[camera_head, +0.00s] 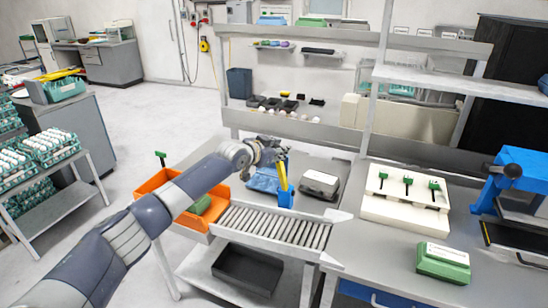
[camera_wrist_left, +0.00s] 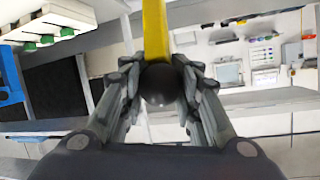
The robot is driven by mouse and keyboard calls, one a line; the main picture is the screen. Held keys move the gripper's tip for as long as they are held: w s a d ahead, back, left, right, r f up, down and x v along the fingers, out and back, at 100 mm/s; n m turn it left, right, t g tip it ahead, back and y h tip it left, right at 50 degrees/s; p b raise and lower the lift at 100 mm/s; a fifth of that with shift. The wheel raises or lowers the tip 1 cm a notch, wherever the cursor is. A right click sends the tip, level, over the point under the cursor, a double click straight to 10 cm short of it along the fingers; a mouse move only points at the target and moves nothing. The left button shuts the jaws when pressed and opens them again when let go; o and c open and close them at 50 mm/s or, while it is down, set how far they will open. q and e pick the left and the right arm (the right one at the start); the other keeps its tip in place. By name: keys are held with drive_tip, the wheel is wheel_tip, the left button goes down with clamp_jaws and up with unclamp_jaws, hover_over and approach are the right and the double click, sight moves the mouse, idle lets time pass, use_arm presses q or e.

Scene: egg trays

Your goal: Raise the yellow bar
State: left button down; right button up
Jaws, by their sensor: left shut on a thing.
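The yellow bar (camera_head: 282,177) stands nearly upright, tilted a little, above a blue holder (camera_head: 286,198) beside the roller conveyor. My left gripper (camera_head: 277,156) is at the upper end of the bar. In the left wrist view the yellow bar (camera_wrist_left: 155,32) runs away from between the fingers. A dark round knob (camera_wrist_left: 161,84) sits at its near end. My left gripper (camera_wrist_left: 160,80) is shut around this end. My right gripper is not in view.
A roller conveyor (camera_head: 268,229) lies below my left arm, with an orange bin (camera_head: 157,183) at its left. A grey box (camera_head: 320,184) stands right of the bar. A white block with green-handled tools (camera_head: 389,209) and a green box (camera_head: 443,265) are on the right table.

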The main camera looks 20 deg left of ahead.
use_arm(q)
drive_tip(key=shift+w+a+r, duration=0.15)
drive_tip(key=shift+w+r, duration=0.25)
drive_tip(key=shift+r, duration=0.05)
drive_tip(key=c, duration=1.2)
unclamp_jaws()
drive_tip(key=shift+s+a, duration=0.1)
drive_tip(key=shift+s, duration=0.05)
drive_tip(key=shift+s+f, duration=0.1)
drive_tip(key=shift+f, duration=0.1)
drive_tip(key=shift+s+r, duration=0.2)
drive_tip(key=shift+s, duration=0.25)
drive_tip(key=v, duration=1.1)
drive_tip(key=shift+a+r, duration=0.15)
drive_tip(key=shift+w, duration=0.1)
